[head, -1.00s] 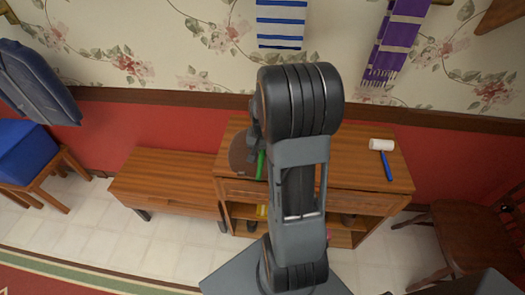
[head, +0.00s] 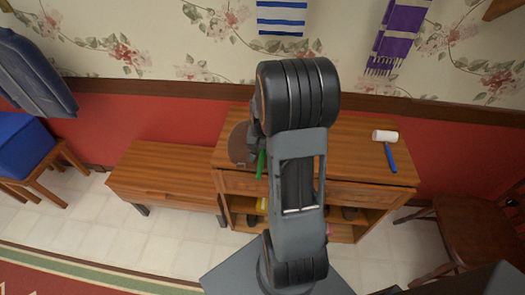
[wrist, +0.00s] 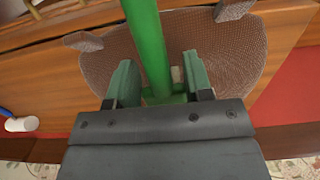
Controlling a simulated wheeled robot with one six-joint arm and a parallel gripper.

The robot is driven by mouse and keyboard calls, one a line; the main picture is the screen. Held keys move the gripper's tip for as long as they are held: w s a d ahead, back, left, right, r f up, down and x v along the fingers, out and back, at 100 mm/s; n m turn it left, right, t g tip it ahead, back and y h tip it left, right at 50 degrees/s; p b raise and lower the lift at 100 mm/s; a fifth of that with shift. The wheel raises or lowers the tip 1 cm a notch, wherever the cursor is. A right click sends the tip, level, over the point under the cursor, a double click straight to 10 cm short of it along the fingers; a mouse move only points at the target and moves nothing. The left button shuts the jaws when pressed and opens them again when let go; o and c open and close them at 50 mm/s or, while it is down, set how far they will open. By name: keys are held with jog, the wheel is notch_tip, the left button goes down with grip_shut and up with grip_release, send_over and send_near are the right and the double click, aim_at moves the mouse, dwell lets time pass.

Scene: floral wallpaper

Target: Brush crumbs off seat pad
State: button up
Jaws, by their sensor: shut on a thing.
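The seat pad (head: 238,146) is a brown, rounded woven mat lying on the left part of the wooden cabinet top. In the wrist view the pad (wrist: 235,50) fills the middle, with grey-brown tabs at its edges. My gripper (wrist: 159,62) is over the pad, shut on a green-handled tool (wrist: 150,38). The green tool also shows in the head view (head: 261,165), beside my gripper (head: 256,150). The tool's working end is not clear. A small pale spot (wrist: 177,75) shows beside the green handle; I cannot tell if it is a crumb. My arm hides part of the pad.
A white-headed tool with a blue handle (head: 388,148) lies on the cabinet top (head: 350,160) at right. A low wooden bench (head: 165,180) stands left of the cabinet, a dark wooden chair (head: 465,225) right. A purple scarf (head: 398,35) hangs on the wall.

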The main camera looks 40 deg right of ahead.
jog(key=shift+f+b, duration=1)
jog(key=shift+f, duration=0.25)
dwell(0.4)
jog(key=shift+w+d+r, duration=0.15)
jog(key=shift+w+d, duration=1.15)
jog(key=shift+w, duration=0.25)
jog(key=shift+f, duration=0.2)
jog(key=shift+s+a+f, duration=0.2)
jog(key=shift+s+a, duration=1.15)
jog(key=shift+s, duration=0.3)
jog(key=shift+w+r+p, duration=0.1)
jog(key=shift+r+p, duration=2.25)
jog(key=shift+r, duration=0.75)
